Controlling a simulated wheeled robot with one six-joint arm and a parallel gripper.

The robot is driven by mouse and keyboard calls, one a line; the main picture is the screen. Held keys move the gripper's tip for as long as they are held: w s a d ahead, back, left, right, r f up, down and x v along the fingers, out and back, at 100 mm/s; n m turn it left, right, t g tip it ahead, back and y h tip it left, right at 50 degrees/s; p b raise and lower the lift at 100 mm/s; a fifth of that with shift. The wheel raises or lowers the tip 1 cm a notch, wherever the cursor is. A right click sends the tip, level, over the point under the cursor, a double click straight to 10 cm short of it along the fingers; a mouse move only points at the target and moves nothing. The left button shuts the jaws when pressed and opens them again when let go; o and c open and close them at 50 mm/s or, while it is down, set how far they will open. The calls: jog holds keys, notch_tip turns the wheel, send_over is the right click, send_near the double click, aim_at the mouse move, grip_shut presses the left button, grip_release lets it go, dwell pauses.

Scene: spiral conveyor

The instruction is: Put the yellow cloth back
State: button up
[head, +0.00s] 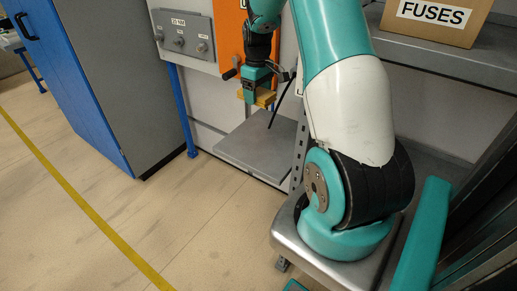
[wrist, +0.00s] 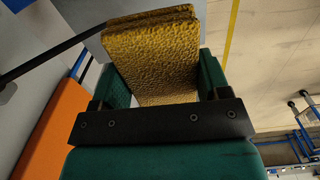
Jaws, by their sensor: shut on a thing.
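The yellow cloth (wrist: 158,52) looks like a thick folded pad with a rough surface. My gripper (wrist: 157,75) is shut on it, with one green finger on each side. In the head view the cloth (head: 264,99) shows as a small yellow piece at the lower end of my gripper (head: 257,92). It is held in the air, above and a little behind a grey metal shelf plate. The far end of the cloth sticks out past the fingertips. I cannot tell what lies directly under it.
The grey shelf plate (head: 262,150) looks bare. An orange panel (head: 232,40) with a dark handle and a grey control box (head: 186,42) are close behind my gripper. A box marked FUSES (head: 437,18) stands on an upper right shelf. A blue cabinet (head: 75,75) stands left, with open floor before it.

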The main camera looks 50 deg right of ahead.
aim_at(258, 148)
notch_tip(258, 148, down, 20)
jog(key=shift+r+p, duration=0.2)
jog(key=shift+p, duration=0.9)
jog(key=shift+f, duration=0.1)
jog(key=shift+f, duration=0.15)
jog(key=o, duration=1)
